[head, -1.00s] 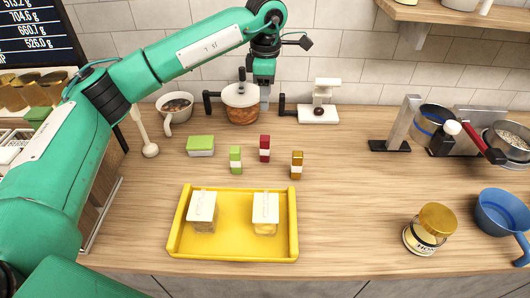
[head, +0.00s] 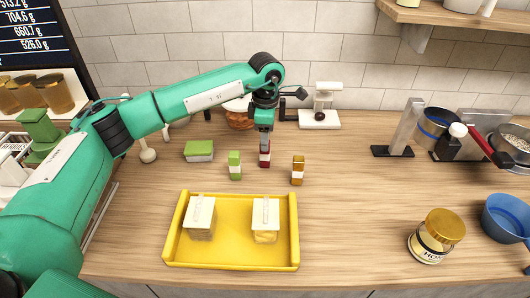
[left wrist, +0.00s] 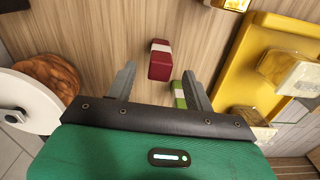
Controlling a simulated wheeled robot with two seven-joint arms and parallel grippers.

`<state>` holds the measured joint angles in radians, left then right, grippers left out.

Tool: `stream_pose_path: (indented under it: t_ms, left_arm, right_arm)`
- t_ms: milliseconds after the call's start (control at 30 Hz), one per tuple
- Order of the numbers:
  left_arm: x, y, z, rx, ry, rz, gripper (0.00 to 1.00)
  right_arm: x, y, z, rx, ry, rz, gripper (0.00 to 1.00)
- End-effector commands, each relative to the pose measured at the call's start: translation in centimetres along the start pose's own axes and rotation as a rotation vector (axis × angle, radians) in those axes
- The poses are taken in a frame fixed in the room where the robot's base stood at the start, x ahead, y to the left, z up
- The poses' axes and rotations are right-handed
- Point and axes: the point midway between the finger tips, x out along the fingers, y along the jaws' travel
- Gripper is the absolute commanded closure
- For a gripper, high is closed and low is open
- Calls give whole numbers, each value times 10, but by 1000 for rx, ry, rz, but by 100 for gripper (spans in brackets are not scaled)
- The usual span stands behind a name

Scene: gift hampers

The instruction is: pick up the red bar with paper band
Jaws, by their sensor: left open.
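The red bar with paper band (head: 265,159) stands upright on the wooden counter, between a green bar (head: 235,165) and an amber bar (head: 297,170). My left gripper (head: 265,140) is right above and at the red bar, hiding its top. In the left wrist view the red bar (left wrist: 159,60) with its white band lies ahead of and between the two open fingers (left wrist: 160,82), and I see no contact. The green bar (left wrist: 179,95) shows close to the right finger there. My right gripper is not in view.
A yellow tray (head: 232,265) with two clear-sided packages stands in front. A green-lidded box (head: 199,150) is to the left. A honey jar (head: 435,237) is at right; the counter's middle right is clear.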

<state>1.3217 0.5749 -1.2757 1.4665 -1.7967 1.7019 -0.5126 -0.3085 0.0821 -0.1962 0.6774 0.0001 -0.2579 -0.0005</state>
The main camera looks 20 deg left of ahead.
Motion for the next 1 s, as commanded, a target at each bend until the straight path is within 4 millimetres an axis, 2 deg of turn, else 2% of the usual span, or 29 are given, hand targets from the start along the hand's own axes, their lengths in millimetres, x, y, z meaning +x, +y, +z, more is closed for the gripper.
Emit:
stream_pose_path:
  t_ms: [233,333,467,633,667,900,1000]
  left_arm:
    - [29,-1,-3,-2,2,-4,47]
    - [44,-1,-2,-1,2,-3,47]
    - [52,0,-2,0,0,-1,47]
    - [53,0,-2,0,0,0,47]
    - [53,0,-2,0,0,0,49]
    - [52,0,-2,0,0,0,96]
    - [52,0,-2,0,0,0,97]
  right_arm:
    - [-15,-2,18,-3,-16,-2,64]
    - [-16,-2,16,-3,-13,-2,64]
    - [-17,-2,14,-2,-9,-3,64]
    - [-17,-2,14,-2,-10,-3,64]
    - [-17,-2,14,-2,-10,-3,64]
    - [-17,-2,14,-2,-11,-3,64]
    - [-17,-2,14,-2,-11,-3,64]
